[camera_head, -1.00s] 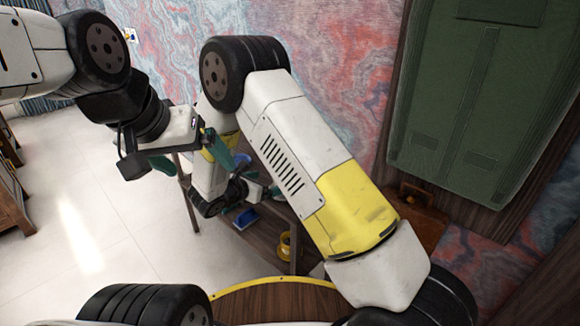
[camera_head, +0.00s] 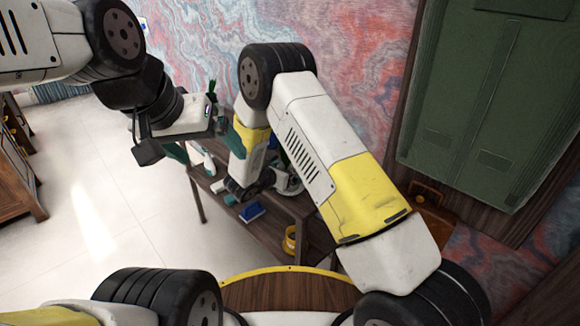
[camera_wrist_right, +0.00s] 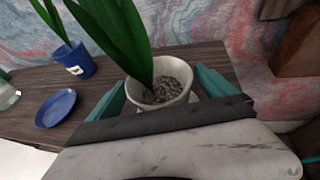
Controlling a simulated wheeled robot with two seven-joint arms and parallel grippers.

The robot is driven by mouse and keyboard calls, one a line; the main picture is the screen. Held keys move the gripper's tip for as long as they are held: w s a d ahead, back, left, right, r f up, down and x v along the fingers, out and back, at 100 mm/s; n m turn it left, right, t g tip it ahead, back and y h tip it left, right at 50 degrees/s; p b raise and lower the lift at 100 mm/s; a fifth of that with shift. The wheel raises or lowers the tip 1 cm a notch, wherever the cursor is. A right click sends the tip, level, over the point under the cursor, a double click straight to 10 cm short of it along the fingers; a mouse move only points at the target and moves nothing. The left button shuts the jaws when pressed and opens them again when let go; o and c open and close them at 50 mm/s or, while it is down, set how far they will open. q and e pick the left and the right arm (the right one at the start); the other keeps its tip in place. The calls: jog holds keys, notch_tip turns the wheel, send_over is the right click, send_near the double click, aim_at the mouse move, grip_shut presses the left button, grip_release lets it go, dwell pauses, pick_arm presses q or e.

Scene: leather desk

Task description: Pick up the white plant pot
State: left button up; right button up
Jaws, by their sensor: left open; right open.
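The white plant pot (camera_wrist_right: 185,97), with grey gravel and long green leaves, stands on the dark wooden desk (camera_wrist_right: 120,62) in the right wrist view. My right gripper (camera_wrist_right: 162,82) is open, with a teal finger on either side of the pot; I cannot tell whether they touch it. The gripper's body hides the pot's lower front. In the head view my right forearm hides most of this area. My left gripper (camera_head: 210,140) is open and empty, held in the air left of my right arm.
A blue pot with a plant (camera_wrist_right: 78,64) and a blue saucer (camera_wrist_right: 55,108) are left of the white pot. A glass vessel (camera_wrist_right: 7,95) is at the far left. A yellow object (camera_head: 290,240) sits under the desk. The patterned wall is close behind.

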jog(key=shift+r, duration=0.1)
jog(key=c, duration=2.1)
